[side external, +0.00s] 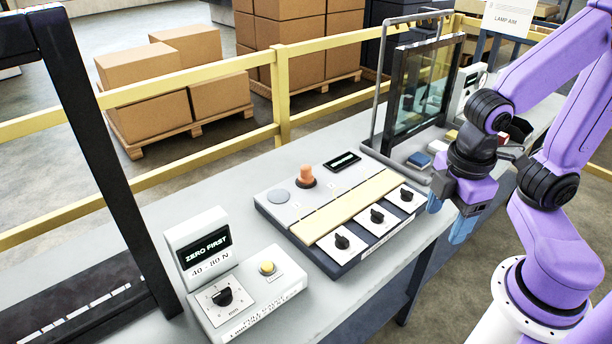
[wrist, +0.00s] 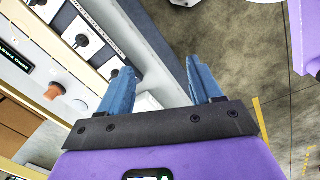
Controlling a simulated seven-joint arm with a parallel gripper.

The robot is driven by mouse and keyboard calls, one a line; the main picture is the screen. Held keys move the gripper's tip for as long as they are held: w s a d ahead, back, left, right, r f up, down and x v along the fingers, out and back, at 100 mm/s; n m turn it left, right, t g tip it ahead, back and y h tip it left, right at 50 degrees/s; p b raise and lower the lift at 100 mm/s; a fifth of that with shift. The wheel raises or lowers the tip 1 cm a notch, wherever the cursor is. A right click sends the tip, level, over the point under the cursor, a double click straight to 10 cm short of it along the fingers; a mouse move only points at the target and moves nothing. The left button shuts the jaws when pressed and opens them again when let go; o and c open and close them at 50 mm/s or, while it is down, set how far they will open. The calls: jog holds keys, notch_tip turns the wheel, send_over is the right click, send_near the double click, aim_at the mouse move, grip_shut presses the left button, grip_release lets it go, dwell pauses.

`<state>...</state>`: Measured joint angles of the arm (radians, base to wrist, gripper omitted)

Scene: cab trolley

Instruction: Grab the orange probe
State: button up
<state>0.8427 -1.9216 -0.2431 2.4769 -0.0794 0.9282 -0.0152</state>
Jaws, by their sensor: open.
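The orange probe (side external: 306,175) stands upright on the grey left part of a flat panel unit on the bench. It also shows in the wrist view (wrist: 54,91), at the left, outside the fingers. My gripper (side external: 449,215) has two blue fingers, spread apart and empty. It hangs at the bench's front edge, to the right of the panel and well apart from the probe. In the wrist view my gripper (wrist: 160,67) has only the bench edge and floor between its fingers.
The panel holds several black knobs (side external: 342,241), a pale yellow strip (side external: 345,208) and a small display (side external: 342,161). A control box (side external: 245,300) with a "ZERO FIRST" sign (side external: 207,252) stands front left. A framed glass pane (side external: 420,90) rises behind my gripper. A dark frame (side external: 100,150) stands left.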

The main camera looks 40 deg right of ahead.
jog(key=w+a+f+n+t+h, duration=0.1)
jog(key=w+f+n+t+h, duration=0.2)
jog(key=w, duration=0.8)
jog(key=w+a+f+n+t+h, duration=0.1)
jog(key=w+n+h, duration=0.3)
jog(key=w, duration=0.6)
jog(key=n+t+h, duration=0.2)
jog(key=n+t, duration=0.3)
jog(key=n, duration=0.2)
send_near(306, 167)
jog(key=x, duration=1)
jog(key=shift+w+d+f, duration=0.1)
jog(key=shift+d, duration=0.05)
jog(key=c, duration=1.1)
